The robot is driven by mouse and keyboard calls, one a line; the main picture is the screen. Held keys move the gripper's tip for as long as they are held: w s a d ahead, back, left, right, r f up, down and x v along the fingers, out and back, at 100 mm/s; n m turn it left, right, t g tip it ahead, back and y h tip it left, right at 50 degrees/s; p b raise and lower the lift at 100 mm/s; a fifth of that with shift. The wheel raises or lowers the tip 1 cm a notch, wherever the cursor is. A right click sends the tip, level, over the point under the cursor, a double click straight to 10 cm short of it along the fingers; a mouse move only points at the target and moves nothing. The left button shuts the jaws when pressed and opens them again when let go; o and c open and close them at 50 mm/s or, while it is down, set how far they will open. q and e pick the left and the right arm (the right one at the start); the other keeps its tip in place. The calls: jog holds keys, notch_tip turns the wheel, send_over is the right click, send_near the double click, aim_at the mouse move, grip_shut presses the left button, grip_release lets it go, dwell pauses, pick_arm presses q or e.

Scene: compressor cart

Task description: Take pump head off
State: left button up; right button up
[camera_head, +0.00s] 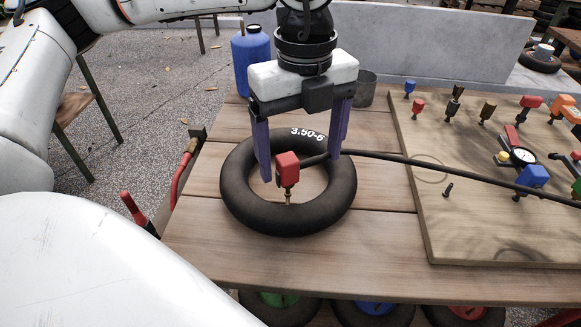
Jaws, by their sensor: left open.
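The pump head (287,168) is a small red block with a black hose running from it to the right. It sits on top of the brass valve stem (288,198), which stands up inside the ring of the black inner tube (240,203) marked 3.50-6. The tube lies flat on the wooden table. My left gripper (302,168) comes down from above with its two purple fingers wide apart. One finger is left of the pump head and the other is to its right, further back. It looks empty. My right gripper is not in view.
The hose (400,159) crosses the table onto a wooden board (440,225) holding several coloured fittings and a gauge (522,156). A blue bottle (251,60) and a grey cup (365,88) stand behind the gripper. Red-handled tools hang at the table's left edge. The front tabletop is clear.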

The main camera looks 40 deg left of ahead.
pick_arm(q)
jog(key=shift+f, duration=0.25)
jog(key=c, duration=1.1)
notch_tip(320, 180, up, 9)
jog(key=p, duration=0.1)
notch_tip(320, 180, up, 6)
jog(key=p, duration=0.4)
send_over(302, 161)
jog(key=shift+s, duration=0.1)
